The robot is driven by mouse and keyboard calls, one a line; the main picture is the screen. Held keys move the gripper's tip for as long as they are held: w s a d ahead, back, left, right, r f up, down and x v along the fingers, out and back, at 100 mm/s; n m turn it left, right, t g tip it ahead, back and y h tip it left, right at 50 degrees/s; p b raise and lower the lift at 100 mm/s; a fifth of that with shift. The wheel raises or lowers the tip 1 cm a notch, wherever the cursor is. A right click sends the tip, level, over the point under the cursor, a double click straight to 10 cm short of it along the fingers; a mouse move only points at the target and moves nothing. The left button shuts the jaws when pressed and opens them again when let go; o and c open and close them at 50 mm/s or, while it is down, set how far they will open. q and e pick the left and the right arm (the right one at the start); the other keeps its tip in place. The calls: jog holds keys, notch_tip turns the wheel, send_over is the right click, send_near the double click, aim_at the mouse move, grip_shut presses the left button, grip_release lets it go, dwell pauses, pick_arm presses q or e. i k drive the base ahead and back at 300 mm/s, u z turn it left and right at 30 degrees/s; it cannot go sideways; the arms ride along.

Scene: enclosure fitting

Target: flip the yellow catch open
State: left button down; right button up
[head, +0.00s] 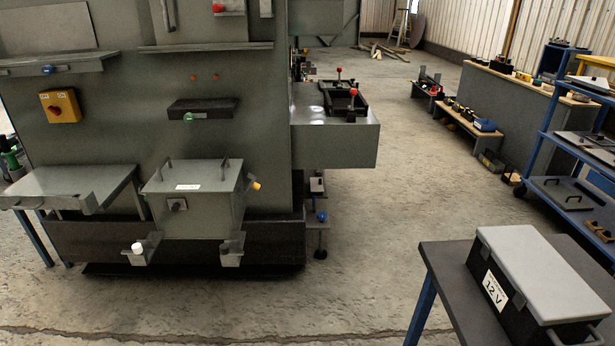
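A small yellow part (256,186), which looks like the yellow catch, sticks out at the upper right side of a grey-green box (215,212). The box is fixed low on the front of a large grey-green cabinet (240,150). Its lid (200,175) appears closed and carries upright handles and a white label. A dark latch or knob (178,205) sits on the box front. The yellow part is too small to tell its exact position. Neither of my grippers is in view.
Brackets (232,249) jut out below the box, one with a white knob (137,248). A grey side table (75,185) stands left. A dark table (450,270) with a black 12 V box (500,290) stands front right. The concrete floor between is clear.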

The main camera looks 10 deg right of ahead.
aim_at(255, 186)
jog(key=z, duration=0.4)
jog(key=i, duration=1.4)
jog(key=u, duration=0.35)
